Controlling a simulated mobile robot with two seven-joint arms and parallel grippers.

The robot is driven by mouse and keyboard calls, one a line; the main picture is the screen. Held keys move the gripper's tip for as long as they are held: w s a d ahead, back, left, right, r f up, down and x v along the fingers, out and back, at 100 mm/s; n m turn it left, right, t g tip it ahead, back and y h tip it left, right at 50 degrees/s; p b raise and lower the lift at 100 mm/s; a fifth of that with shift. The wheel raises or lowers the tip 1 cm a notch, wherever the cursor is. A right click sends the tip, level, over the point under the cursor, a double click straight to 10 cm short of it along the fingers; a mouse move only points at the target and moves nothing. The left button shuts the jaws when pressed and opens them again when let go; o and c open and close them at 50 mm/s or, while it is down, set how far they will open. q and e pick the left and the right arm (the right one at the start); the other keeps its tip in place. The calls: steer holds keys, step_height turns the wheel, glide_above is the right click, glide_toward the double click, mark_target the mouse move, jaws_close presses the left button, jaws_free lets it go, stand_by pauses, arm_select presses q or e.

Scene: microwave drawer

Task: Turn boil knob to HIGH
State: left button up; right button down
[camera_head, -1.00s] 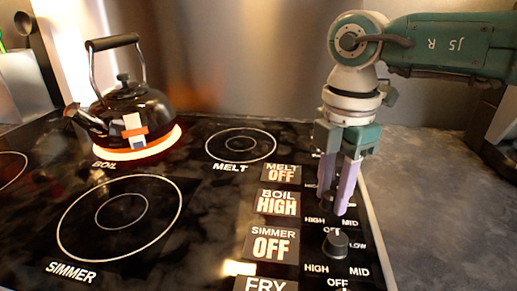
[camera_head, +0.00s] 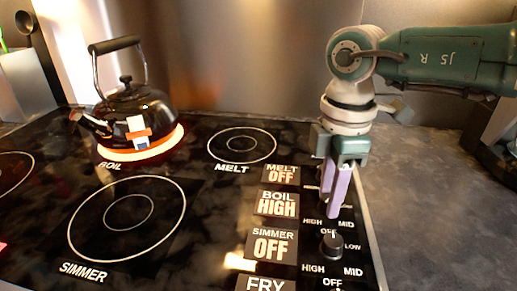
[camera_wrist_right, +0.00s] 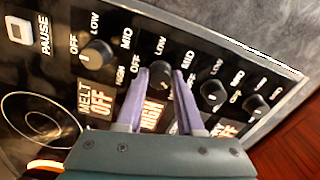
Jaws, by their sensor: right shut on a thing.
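The boil knob (camera_wrist_right: 159,75) is a dark round knob between the purple fingers of my right gripper (camera_head: 333,212) in the right wrist view. In the head view the fingers mostly hide it. My right gripper is shut on the boil knob from above. The boil label (camera_head: 277,204) on the stovetop reads HIGH. The black kettle (camera_head: 133,116) sits on the boil burner (camera_head: 140,150), which glows orange-white. My left gripper is not in view.
The simmer knob (camera_head: 333,243) stands just in front of the gripper, and the melt knob (camera_wrist_right: 96,54) is on its other side. The melt and simmer labels read OFF. Grey counter (camera_head: 420,190) to the right is clear.

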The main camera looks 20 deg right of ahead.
steer(key=c, duration=0.5)
jaws_free()
steer(key=shift+c, duration=0.2)
step_height(320, 180, up, 10)
steer(key=shift+s, duration=0.1)
